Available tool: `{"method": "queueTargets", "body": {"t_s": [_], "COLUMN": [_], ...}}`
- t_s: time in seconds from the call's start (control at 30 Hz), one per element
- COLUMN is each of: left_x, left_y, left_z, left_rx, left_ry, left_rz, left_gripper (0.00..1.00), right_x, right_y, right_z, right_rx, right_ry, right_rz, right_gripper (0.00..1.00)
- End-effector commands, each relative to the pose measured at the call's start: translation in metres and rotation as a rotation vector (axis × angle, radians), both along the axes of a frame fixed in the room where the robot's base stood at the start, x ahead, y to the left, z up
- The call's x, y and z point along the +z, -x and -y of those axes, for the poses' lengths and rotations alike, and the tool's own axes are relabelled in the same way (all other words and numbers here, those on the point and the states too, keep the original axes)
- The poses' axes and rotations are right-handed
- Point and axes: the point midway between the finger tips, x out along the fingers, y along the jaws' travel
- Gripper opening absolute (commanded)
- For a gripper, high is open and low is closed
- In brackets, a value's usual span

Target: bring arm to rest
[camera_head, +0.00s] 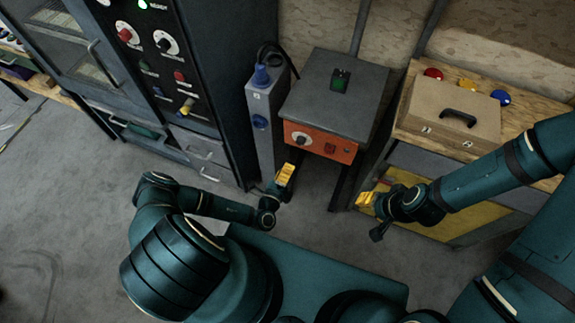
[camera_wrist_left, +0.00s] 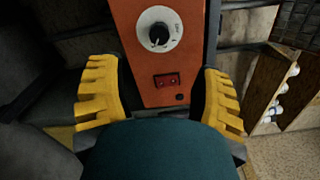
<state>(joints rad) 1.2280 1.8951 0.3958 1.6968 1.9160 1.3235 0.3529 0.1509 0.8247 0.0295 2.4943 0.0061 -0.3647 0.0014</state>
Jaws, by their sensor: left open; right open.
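My left gripper (camera_head: 284,176) is in the head view, in front of and below the orange panel of the grey-topped box. In the left wrist view its yellow fingers (camera_wrist_left: 160,95) are spread wide with nothing between them. The orange panel (camera_wrist_left: 179,85) lies beyond them, with a white dial and a red switch. My right gripper (camera_head: 369,199) is at the right in the head view, in front of the wooden bench's lower part. Its yellow fingertips look empty, and the gap between them is hard to see.
The grey-topped box (camera_head: 335,92) stands on dark legs. Left of it are a grey unit with a blue plug (camera_head: 262,76) and a tall dark cabinet (camera_head: 222,70). Bare floor (camera_head: 70,220) lies at left.

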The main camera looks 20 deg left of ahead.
Motion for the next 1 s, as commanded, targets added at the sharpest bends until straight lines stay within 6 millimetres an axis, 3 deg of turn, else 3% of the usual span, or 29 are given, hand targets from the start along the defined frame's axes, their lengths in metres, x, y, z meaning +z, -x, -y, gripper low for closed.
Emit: {"method": "queueTargets", "body": {"t_s": [0.47, 0.57, 0.67, 0.77, 0.8, 0.9, 1.0], "left_x": [0.0, 0.006, 0.021, 0.042, 0.049, 0.057, 0.055], "left_y": [-0.001, -0.002, -0.002, 0.015, 0.03, 0.076, 0.124], "left_z": [0.001, 0.011, 0.044, 0.097, 0.118, 0.154, 0.165], "left_rx": [-0.003, -0.068, -0.262, -0.596, -0.753, -1.123, -1.454], "left_ry": [-0.001, -0.022, -0.09, -0.23, -0.307, -0.527, -0.778], "left_rz": [0.001, 0.015, 0.058, 0.137, 0.177, 0.289, 0.421], "left_gripper": [0.66, 0.66, 0.66, 0.66, 0.66, 0.66, 0.66], "right_x": [0.0, -0.002, -0.007, -0.016, -0.02, -0.029, -0.038], "right_y": [0.0, 0.0, 0.0, 0.001, 0.001, 0.001, 0.002], "right_z": [0.0, 0.0, 0.0, -0.001, -0.001, -0.001, -0.002], "right_rx": [0.0, 0.0, 0.001, 0.002, 0.002, 0.004, 0.004], "right_ry": [0.0, 0.0, 0.0, 0.001, 0.002, 0.002, 0.003], "right_rz": [0.0, 0.0, -0.001, -0.003, -0.004, -0.005, -0.008], "right_gripper": [0.43, 0.43, 0.43, 0.43, 0.43, 0.43, 0.43]}}
